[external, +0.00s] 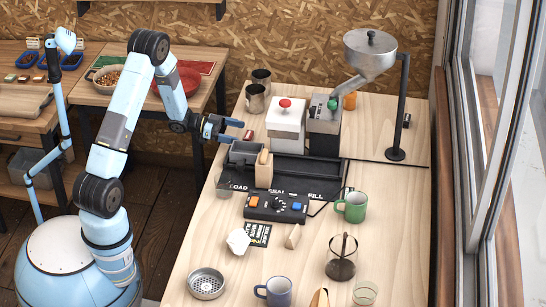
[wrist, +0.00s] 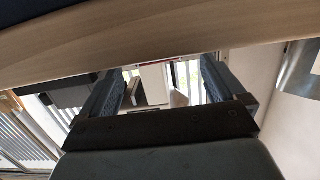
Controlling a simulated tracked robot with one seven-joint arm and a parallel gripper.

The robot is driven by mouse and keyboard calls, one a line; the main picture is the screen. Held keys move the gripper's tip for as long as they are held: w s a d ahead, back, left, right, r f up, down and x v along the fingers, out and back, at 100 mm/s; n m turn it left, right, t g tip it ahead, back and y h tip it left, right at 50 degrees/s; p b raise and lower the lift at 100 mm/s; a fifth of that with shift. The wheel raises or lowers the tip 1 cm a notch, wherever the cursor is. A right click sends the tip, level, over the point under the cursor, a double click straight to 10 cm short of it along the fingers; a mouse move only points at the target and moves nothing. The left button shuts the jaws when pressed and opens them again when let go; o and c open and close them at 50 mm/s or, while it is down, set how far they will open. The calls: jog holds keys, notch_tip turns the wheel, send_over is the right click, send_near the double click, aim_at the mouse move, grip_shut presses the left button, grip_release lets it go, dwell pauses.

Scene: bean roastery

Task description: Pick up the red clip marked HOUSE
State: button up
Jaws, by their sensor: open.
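A small dark red piece (external: 248,134) lies on the long table just left of the white machine with a red knob. It may be the red clip, but no lettering can be read on it. My gripper (external: 232,130) is at the table's left edge, a little left of the red piece, with its fingers apart and empty. In the wrist view, my gripper (wrist: 163,78) shows two spread fingers with nothing held between them. A thin red strip shows beyond them near the table edge, too small to identify.
The white machine (external: 286,128) and a grey machine with a green knob (external: 325,122) stand right of my gripper. Metal cups (external: 256,98) stand behind. A dark bin (external: 243,152) is in front. The hopper stand (external: 401,105) is farther right.

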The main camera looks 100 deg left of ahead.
aim_at(248, 138)
jog(key=w, duration=0.3)
jog(key=shift+w+d+f, duration=0.1)
jog(key=shift+w+f, duration=0.05)
jog(key=shift+f, duration=0.05)
jog(key=shift+c, duration=0.3)
jog(key=c, duration=1)
